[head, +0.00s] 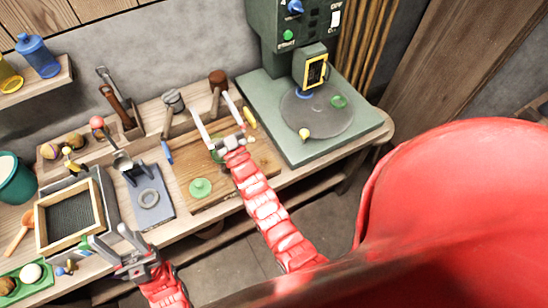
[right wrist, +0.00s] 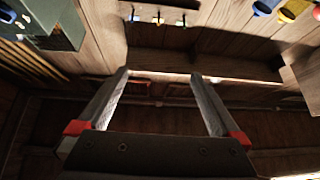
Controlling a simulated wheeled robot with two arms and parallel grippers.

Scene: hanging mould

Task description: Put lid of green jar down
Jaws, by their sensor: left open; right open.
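A green lid-like disc with a small knob (head: 201,188) lies on the wooden board (head: 265,158) on the bench. A second green round thing (head: 216,154), perhaps the jar, is on the board's far part, mostly hidden by my right gripper. My right gripper (head: 211,104) is open, its fingers reaching past that green thing toward the wall. In the right wrist view, nothing is between the fingers of my right gripper (right wrist: 160,76). My left gripper (head: 108,236) is open and empty at the bench's front edge, near the framed sieve.
A green machine (head: 292,65) with a round plate (head: 318,112) stands at right. A blue-grey block with a ring (head: 150,198), a wooden-framed sieve (head: 72,217) and a green tray (head: 30,280) are at left. A mallet (head: 217,82) stands behind the board.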

